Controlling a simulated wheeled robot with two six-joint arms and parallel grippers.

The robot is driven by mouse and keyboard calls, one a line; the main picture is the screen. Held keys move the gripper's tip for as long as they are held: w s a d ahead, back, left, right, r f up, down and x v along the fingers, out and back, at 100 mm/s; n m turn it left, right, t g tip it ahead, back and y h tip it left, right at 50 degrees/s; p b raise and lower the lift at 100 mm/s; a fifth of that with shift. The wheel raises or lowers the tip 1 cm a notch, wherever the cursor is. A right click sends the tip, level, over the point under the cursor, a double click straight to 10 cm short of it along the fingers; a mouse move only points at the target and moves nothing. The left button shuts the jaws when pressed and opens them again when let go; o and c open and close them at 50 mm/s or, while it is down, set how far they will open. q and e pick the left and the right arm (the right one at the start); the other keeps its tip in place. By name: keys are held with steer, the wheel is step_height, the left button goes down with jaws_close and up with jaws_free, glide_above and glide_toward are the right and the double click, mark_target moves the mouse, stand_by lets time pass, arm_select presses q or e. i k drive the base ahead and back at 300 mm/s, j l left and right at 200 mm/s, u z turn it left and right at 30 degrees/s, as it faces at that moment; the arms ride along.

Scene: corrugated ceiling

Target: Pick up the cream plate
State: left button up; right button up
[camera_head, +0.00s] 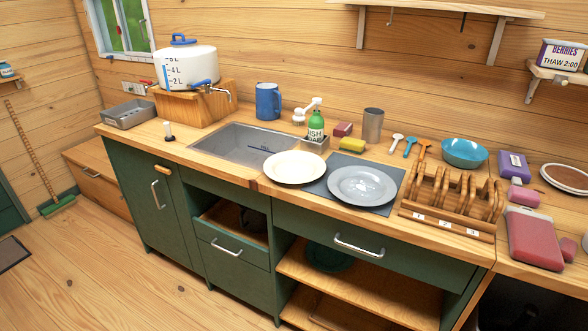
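The cream plate (295,167) lies at the front edge of the counter, just right of the sink. Its left side seems to overlap the sink's right rim, and its right side meets the dark grey mat. A grey speckled plate (364,185) lies on that mat (377,208), close to the right of the cream plate. Neither of my grippers shows in the head view.
The metal sink (232,146) is left of the plates. A wooden rack (446,204) with numbered slots stands to their right. A green soap bottle (316,126) and yellow sponge (352,144) stand behind. A drawer (233,222) below the sink is partly open.

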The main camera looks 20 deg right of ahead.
mark_target(289, 167)
steer(key=i+j+z, duration=0.2)
steer(key=i+j, duration=0.2)
steer(key=i+j+z, duration=0.15)
steer(key=i+j, duration=0.2)
steer(key=j, duration=0.1)
